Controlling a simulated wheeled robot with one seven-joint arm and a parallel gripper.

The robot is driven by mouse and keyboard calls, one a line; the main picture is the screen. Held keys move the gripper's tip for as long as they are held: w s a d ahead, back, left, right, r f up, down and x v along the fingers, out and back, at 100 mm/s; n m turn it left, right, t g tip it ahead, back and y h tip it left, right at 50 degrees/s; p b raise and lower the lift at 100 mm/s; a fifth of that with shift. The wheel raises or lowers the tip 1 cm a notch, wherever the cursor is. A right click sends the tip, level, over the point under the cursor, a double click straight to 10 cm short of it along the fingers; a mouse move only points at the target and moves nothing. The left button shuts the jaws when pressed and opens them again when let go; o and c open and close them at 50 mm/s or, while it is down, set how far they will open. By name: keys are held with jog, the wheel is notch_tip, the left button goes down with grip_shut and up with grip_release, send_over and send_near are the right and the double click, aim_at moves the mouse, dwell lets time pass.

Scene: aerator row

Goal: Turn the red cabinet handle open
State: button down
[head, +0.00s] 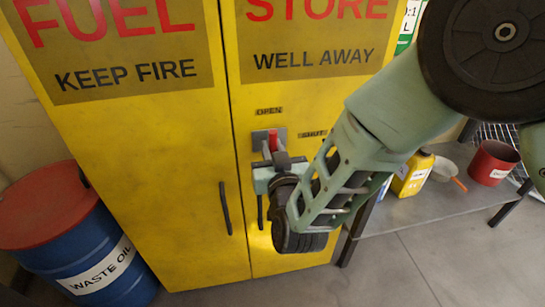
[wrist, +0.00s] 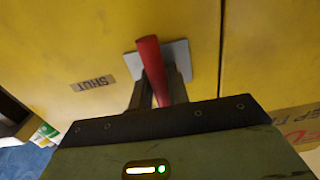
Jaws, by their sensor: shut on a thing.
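The red handle (head: 274,141) sits on a grey plate (head: 261,136) on the right door of the yellow cabinet (head: 110,130). An OPEN label (head: 269,111) is above the plate and a SHUT label (head: 313,134) is to its right. My gripper (head: 270,155) is shut on the handle, reaching it from the front. In the wrist view the red handle (wrist: 150,62) stands between my two dark fingers, with the SHUT label (wrist: 92,83) to its left. The OPEN label does not show there. How far the handle is turned is hard to tell.
Two dark door pulls (head: 225,208) flank the door seam; my gripper partly covers the right one. A blue waste oil drum (head: 92,262) with a red lid stands at left. A low table (head: 425,207) at right holds a yellow can (head: 412,175) and red bucket (head: 492,163).

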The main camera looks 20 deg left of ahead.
jog(key=c, duration=2.1)
grip_release()
jog(key=m+b, duration=0.1)
jog(key=m, duration=0.1)
jog(key=m+b, duration=0.3)
jog(key=shift+w+d+f+m, duration=0.25)
jog(key=shift+w+m, duration=0.05)
jog(key=shift+m, duration=0.1)
jog(key=o, duration=0.4)
jog(key=m+b, duration=0.3)
jog(key=shift+r+m, duration=0.1)
jog(key=shift+m, duration=0.3)
jog(key=shift+c, duration=0.2)
jog(key=shift+o, duration=1.2)
jog(key=shift+s+a+r+m+b, duration=0.1)
jog(key=shift+m+b, duration=0.5)
jog(key=shift+m, duration=0.2)
jog(key=o, duration=0.9)
jog(key=shift+s, duration=0.1)
jog(key=shift+a, duration=0.1)
